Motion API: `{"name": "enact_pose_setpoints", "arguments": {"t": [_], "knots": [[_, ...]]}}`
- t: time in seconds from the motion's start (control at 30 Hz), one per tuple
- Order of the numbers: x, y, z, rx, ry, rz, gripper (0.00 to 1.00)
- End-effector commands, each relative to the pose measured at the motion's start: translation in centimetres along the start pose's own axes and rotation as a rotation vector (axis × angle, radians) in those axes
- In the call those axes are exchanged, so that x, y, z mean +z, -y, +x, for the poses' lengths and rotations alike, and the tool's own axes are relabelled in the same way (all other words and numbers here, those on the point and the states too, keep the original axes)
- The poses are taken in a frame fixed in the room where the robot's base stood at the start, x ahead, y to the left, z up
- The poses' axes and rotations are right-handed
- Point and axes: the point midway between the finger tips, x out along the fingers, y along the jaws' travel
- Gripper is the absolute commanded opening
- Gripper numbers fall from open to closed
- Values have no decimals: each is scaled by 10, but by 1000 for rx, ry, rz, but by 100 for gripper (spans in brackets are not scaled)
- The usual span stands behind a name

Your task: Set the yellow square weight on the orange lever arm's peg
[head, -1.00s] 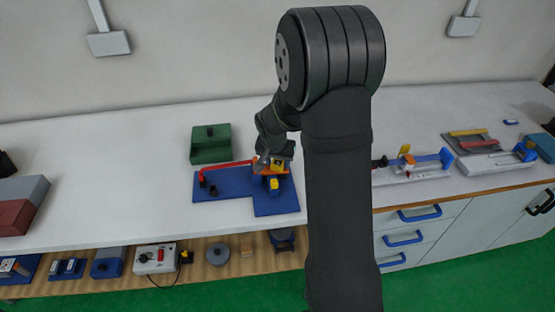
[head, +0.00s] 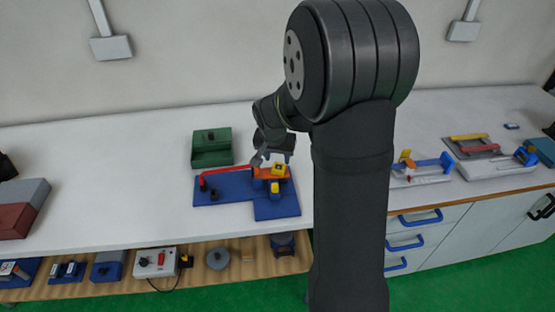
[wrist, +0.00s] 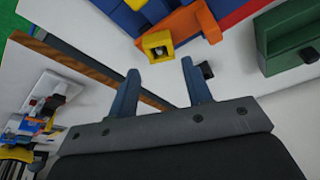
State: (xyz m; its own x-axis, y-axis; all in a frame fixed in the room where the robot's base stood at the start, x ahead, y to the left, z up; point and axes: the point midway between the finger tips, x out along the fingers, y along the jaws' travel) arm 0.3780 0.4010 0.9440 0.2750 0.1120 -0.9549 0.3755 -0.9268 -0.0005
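The yellow square weight (head: 278,169) sits at the right part of the orange lever arm (head: 265,173). In the wrist view the weight (wrist: 157,45) shows a grey round peg end in its centre hole and rests against the orange arm (wrist: 188,24). It appears to be around the peg; how far down it sits is hard to tell. My gripper (head: 273,158) is above and behind the weight, apart from it. In the wrist view my gripper's fingers (wrist: 162,88) are spread with nothing between them.
The blue base (head: 225,187) carries a red bar (head: 228,167) and another yellow piece (head: 275,187) in front of the lever. A green box (head: 212,155) stands behind it to the left. More apparatus (head: 420,172) stands to the right. Bare table lies left of the base.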

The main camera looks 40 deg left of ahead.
Motion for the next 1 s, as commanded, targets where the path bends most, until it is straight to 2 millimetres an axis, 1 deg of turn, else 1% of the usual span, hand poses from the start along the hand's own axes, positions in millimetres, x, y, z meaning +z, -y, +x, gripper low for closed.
{"name": "enact_pose_setpoints", "arguments": {"t": [0.1,0.6,0.73,1.0], "knots": [[0,0,-10,0,-1,0,45],[0,0,-49,-1,-1,-1,45],[0,0,-54,0,1,-1,45],[0,0,-54,1,1,-1,45]]}}
